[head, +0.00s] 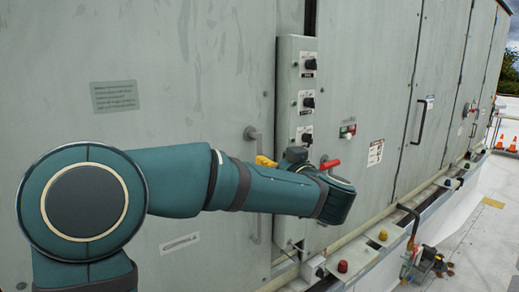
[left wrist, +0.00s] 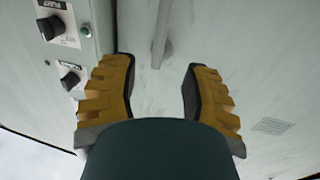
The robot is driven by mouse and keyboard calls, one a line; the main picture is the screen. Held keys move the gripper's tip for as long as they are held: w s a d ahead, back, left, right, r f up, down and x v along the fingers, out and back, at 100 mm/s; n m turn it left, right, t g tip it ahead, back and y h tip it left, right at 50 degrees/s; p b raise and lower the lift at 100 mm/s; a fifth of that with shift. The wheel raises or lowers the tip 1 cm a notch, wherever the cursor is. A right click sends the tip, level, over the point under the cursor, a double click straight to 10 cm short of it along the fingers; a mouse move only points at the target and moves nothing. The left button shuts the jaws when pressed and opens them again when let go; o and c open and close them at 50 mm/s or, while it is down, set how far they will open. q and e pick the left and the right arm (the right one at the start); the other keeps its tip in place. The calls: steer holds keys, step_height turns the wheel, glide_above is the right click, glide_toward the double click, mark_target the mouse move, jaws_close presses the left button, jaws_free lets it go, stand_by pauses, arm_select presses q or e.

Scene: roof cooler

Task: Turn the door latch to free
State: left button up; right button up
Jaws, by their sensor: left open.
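A grey bar handle (head: 256,190) stands upright on the cabinet door, left of a narrow control panel (head: 285,80). My left arm crosses in front of its middle. My left gripper (head: 266,161) is mostly hidden by its own wrist; a yellow finger shows beside the handle. In the left wrist view the gripper (left wrist: 158,78) is open and empty, with the handle's grey bar (left wrist: 162,35) beyond the gap between its fingers. Contact is not visible. A red lever (head: 330,164) shows just right of the wrist. Which part is the latch is unclear. My right gripper is out of view.
Black knobs (head: 309,64) line the control panel, close to the left finger in the wrist view. Another dark door handle (head: 420,122) is farther right. A ledge with red and yellow caps (head: 343,266) runs below. Orange cones (head: 500,143) stand far right.

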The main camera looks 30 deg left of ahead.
mark_target(261, 151)
arm_select(q)
steer(key=x, duration=0.9)
steer(key=shift+w+a, duration=0.1)
steer(key=shift+a, duration=0.05)
jaws_close()
